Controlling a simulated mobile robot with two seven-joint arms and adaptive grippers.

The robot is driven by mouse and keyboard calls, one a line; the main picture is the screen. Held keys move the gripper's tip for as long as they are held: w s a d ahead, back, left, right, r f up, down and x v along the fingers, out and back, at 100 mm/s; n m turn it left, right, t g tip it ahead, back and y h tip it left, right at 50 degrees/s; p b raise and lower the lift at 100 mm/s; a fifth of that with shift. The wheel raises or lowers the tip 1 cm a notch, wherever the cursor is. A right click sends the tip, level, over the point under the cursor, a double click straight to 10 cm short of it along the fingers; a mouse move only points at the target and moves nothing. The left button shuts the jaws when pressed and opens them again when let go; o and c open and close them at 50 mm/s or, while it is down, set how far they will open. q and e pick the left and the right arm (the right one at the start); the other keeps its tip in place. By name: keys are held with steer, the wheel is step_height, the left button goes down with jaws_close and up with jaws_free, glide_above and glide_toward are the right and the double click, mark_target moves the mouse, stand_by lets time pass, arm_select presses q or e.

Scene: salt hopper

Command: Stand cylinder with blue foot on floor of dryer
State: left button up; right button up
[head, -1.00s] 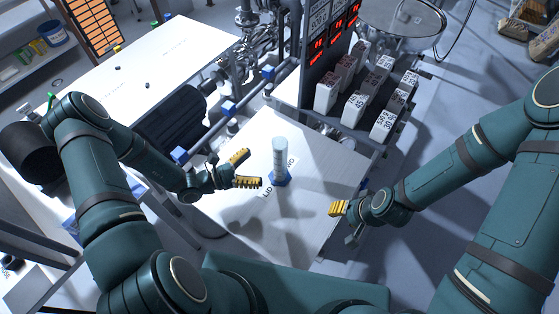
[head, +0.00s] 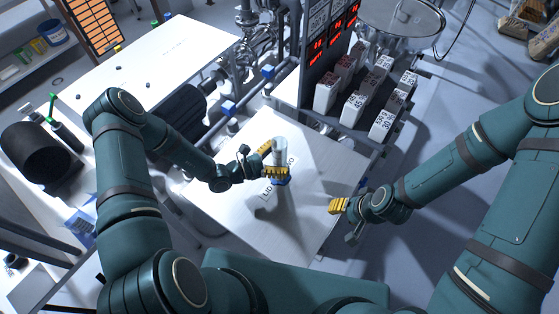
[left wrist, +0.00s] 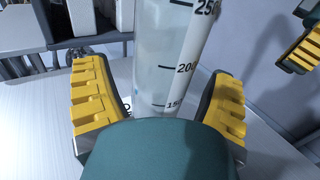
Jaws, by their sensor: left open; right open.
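In the left wrist view the cylinder (left wrist: 170,60) rises between the two fingers (left wrist: 160,108), with marks near 150, 200 and 250 showing. Gaps show between it and the fingers. My right gripper (head: 340,206) is open and empty over the table's right edge. I cannot make out the dryer for certain.
Printed labels, one reading LID (head: 266,190), lie on the small white table (head: 235,211). Several white weight-marked blocks (head: 354,107) stand on a rack behind it, beside a panel with red digits (head: 318,48). A larger white table (head: 165,60) is at the back left.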

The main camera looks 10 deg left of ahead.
arm_select(q)
steer(key=c, duration=1.3)
